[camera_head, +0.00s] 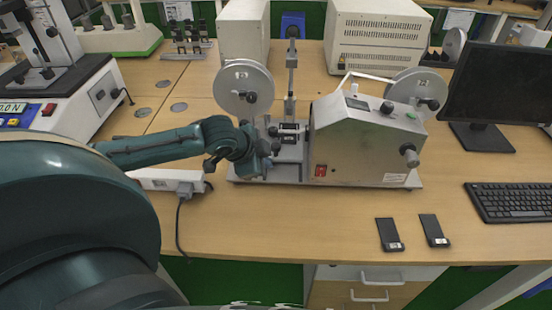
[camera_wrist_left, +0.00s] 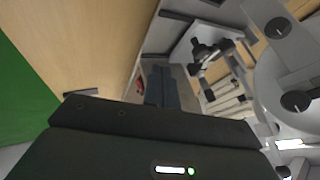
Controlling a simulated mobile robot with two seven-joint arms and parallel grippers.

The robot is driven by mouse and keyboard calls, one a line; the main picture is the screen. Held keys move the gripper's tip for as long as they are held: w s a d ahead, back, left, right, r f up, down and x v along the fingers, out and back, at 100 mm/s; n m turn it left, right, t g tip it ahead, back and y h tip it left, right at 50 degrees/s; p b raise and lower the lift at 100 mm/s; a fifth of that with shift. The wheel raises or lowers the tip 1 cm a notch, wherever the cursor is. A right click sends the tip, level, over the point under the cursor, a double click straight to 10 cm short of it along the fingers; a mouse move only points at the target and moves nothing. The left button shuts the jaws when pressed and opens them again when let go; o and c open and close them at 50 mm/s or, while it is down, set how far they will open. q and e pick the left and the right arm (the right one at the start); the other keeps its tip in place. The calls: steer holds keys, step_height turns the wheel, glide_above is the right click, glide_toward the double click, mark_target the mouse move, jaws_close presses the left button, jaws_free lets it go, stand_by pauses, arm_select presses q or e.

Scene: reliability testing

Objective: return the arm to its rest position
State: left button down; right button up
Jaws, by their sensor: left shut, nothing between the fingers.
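My left arm (camera_head: 165,146) is dark green and comes in from the left across the table. Its gripper (camera_head: 268,165) is at the left part of the grey reel machine (camera_head: 345,150), low over the machine's base plate and beside the left reel (camera_head: 243,88). In the left wrist view the two dark fingers (camera_wrist_left: 161,88) are together with nothing between them. The machine's parts show close on the right of that view. Whether the fingers touch the machine cannot be told. My right gripper is not in view.
A white power strip (camera_head: 172,181) with a cable lies under my forearm. Two black phone-like devices (camera_head: 390,234) lie at the front right, near a keyboard (camera_head: 512,202) and monitor (camera_head: 497,85). A test instrument (camera_head: 62,98) stands at left. The table front (camera_head: 270,222) is clear.

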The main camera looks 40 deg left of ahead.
arm_select(q)
steer(key=shift+s+r, duration=0.1)
steer(key=s+d+f+h, duration=0.1)
steer(key=s+d+f, duration=0.1)
steer(key=d, duration=0.2)
steer(key=s+d+f+n+t+h+p, duration=0.1)
steer(key=s+d+f, duration=0.1)
steer(key=d, duration=0.3)
steer(key=s+d+f+n+h, duration=0.1)
steer(key=s+d+f, duration=0.1)
steer(key=d+f, duration=0.2)
steer(key=shift+s+d+f, duration=0.1)
steer(key=shift+s+d, duration=0.2)
steer(key=shift+s, duration=0.05)
steer(key=s+d+f+n+t+p, duration=0.1)
steer(key=s+d+f+n+t, duration=0.1)
steer(key=s+d+n, duration=0.3)
steer(key=s, duration=0.4)
steer(key=shift+d+f+y, duration=0.15)
steer(key=shift+f+y, duration=0.15)
steer(key=shift+f, duration=0.05)
